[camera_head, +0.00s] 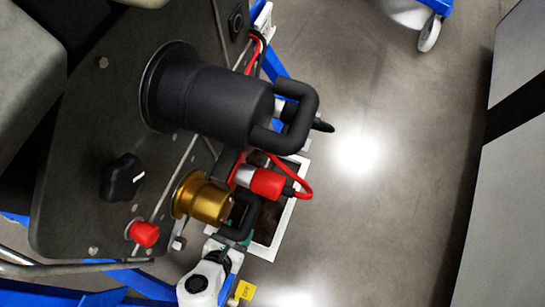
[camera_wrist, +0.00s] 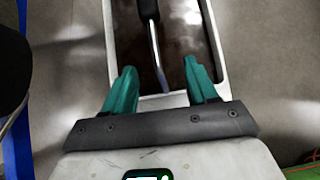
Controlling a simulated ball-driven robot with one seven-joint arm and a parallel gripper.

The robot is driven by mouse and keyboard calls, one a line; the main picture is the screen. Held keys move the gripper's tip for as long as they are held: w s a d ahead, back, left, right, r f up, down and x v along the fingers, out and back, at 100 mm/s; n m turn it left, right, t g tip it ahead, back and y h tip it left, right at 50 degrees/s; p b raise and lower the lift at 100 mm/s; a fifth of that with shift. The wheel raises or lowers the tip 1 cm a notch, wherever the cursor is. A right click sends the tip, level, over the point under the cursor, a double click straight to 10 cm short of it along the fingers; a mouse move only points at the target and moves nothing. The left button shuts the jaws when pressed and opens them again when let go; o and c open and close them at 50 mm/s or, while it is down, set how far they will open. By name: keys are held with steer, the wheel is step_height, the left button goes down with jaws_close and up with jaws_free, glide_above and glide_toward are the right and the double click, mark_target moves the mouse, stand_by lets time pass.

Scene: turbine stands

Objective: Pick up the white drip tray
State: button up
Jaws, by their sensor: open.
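The white drip tray (camera_head: 286,216) lies low beside the stand, partly hidden in the head view by the black and brass fittings. It has a white rim and a dark brown, stained inside. In the wrist view its rim (camera_wrist: 214,40) runs up both sides, with its near edge just ahead of my gripper. My gripper (camera_wrist: 159,68) is open, its two teal fingers spread and reaching over the near end of the tray. In the head view my gripper is mostly hidden.
A panel with a large black cylinder (camera_head: 215,103), a brass fitting (camera_head: 202,198) and a red connector (camera_head: 265,182) overhangs the tray. A metal rod with a black grip (camera_wrist: 152,35) crosses above the tray. Open grey floor (camera_head: 390,170) lies to the right.

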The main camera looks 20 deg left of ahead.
steer(key=w+b, duration=0.2)
steer(key=w, duration=0.7)
steer(key=shift+w+d+f, duration=0.1)
steer(key=shift+w+d, duration=0.05)
steer(key=w, duration=0.1)
steer(key=w+f+b, duration=0.1)
steer(key=w, duration=0.1)
steer(key=w+f+b, duration=0.1)
steer(key=w, duration=0.1)
steer(key=shift+d, duration=0.15)
steer(key=shift+c, duration=0.2)
jaws_close()
